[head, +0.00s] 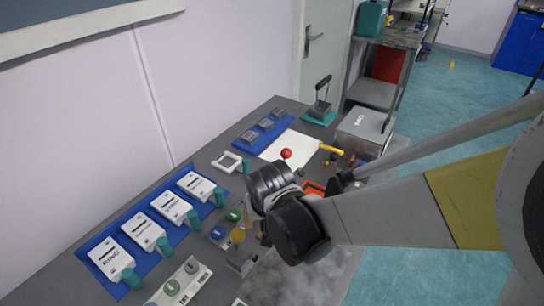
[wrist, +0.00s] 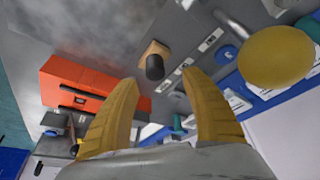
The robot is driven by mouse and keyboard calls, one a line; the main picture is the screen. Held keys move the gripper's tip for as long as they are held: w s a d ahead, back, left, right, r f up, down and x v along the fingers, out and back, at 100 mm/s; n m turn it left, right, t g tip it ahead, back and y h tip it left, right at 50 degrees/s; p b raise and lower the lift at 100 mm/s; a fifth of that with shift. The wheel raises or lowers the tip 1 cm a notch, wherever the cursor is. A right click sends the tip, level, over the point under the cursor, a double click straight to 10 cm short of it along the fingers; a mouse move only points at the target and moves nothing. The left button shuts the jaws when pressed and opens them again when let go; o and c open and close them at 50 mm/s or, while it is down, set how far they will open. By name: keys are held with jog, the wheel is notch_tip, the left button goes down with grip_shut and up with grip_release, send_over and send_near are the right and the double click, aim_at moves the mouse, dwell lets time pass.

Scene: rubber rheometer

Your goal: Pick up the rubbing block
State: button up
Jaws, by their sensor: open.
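In the wrist view, a small tan block with a dark rounded knob (wrist: 154,64), which looks like the rubbing block, lies on the grey bench. It sits beyond my fingertips, roughly in line with the space between them. My gripper (wrist: 163,84) is open, its two yellow fingers apart with nothing between them. The fingers appear apart from the block; the exact distance is hard to tell. In the head view my arm and wrist cover much of this spot, so I cannot make out the fingertips clearly there.
An orange box (wrist: 90,82) lies left of my fingers in the wrist view. A large yellow disc (wrist: 276,57) is close on the right. In the head view, white labelled units (head: 112,258) stand on a blue mat, and a handled dark block (head: 321,104) stands on the far bench.

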jog(key=b+x, duration=0.1)
jog(key=x, duration=0.1)
jog(key=b+x, duration=0.1)
jog(key=d+x, duration=0.1)
jog(key=x, duration=0.1)
jog(key=shift+w+a+f+b, duration=0.1)
jog(key=shift+w+f+b, duration=0.05)
jog(key=shift+f+b, duration=0.25)
jog(key=shift+r, duration=0.15)
grip_shut()
